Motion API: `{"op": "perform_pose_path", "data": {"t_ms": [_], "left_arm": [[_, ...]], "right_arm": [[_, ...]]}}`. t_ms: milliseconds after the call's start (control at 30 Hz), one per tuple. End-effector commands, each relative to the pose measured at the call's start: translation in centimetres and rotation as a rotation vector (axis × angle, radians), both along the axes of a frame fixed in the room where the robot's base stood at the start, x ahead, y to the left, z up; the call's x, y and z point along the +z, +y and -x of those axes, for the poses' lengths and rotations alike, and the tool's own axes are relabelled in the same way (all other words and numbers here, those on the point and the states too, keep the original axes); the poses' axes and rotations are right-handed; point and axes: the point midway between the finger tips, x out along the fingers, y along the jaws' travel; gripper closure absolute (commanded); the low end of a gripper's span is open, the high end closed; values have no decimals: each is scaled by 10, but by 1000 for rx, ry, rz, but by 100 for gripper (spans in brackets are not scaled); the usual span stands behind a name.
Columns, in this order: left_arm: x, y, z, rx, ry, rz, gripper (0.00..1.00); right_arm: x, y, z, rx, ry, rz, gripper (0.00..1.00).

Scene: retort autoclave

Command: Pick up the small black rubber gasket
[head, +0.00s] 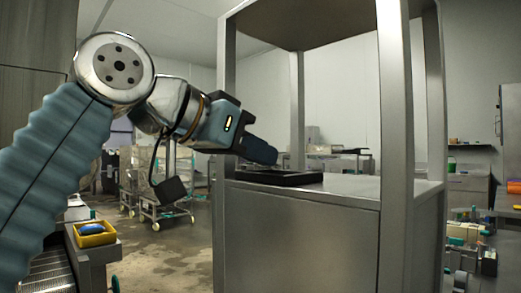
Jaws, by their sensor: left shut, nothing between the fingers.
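My left arm comes in from the left, and my left gripper (272,160) is low over a black tray (300,181), at the tray's back left part. The gripper is shut, with nothing seen held in it. The tray lies flat on the steel top of a framed cabinet (355,187). I cannot make out the small black rubber gasket; the tray's inside is dark, seen at a low angle, and partly behind the gripper. My right gripper is not in view.
Steel posts (396,110) of the cabinet frame stand around the tray, with a panel (300,20) overhead. The cabinet top right of the tray is clear. A yellow bin (97,239) with a blue item sits at lower left. Wheeled racks (155,190) stand behind.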

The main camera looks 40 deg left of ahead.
Motion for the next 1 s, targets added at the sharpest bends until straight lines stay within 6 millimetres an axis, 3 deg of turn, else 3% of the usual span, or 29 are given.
{"op": "perform_pose_path", "data": {"t_ms": [300, 500, 633, 1000], "left_arm": [[0, 10, 77, 0, -7, 0, 100], [0, 14, 103, 1, -4, 0, 100], [-2, 12, 103, 5, 4, 0, 100], [0, 3, 71, -1, -4, 0, 100]], "right_arm": [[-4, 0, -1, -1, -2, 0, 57], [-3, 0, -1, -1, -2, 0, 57], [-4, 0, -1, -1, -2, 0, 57], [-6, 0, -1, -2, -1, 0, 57]]}}
